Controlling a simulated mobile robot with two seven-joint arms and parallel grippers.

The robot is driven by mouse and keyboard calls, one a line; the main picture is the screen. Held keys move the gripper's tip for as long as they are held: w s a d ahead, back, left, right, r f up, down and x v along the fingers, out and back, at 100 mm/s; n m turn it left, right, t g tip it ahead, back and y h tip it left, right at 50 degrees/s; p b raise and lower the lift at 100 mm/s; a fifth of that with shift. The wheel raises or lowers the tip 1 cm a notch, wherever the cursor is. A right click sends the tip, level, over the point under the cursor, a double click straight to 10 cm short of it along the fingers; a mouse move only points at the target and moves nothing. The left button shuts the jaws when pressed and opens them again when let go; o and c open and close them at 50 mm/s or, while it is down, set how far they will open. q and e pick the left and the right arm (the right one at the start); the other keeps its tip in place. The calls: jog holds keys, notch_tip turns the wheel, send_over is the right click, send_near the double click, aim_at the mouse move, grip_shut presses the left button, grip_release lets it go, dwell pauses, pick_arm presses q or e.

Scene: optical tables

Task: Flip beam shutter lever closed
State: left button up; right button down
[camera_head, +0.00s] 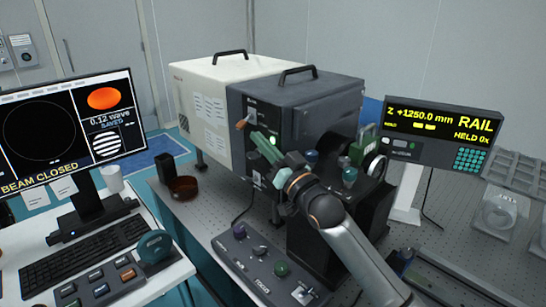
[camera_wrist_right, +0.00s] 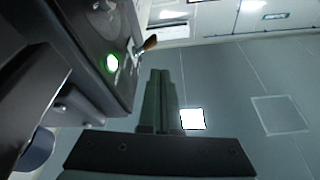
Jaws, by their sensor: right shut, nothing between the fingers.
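The shutter lever (camera_head: 243,122) has an orange-brown handle and sticks out from the front of the dark instrument box (camera_head: 300,100). It also shows in the right wrist view (camera_wrist_right: 149,44), just beyond my fingertips. A green light (camera_head: 273,141) glows beside the lever on the box face; it shows in the wrist view too (camera_wrist_right: 112,62). My right gripper (camera_head: 258,138) is shut and empty, its green fingers pointing at the box face near the lever. In the wrist view a small gap shows between the fingertips (camera_wrist_right: 160,74) and the handle. My left gripper is not in view.
A monitor (camera_head: 70,120) at the left reads "BEAM CLOSED". A control box with knobs (camera_head: 262,262) lies below my right arm.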

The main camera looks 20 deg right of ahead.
jog(key=v, duration=0.4)
jog(key=shift+s+d+f+b, duration=0.1)
jog(key=shift+s+b, duration=0.2)
dwell(0.3)
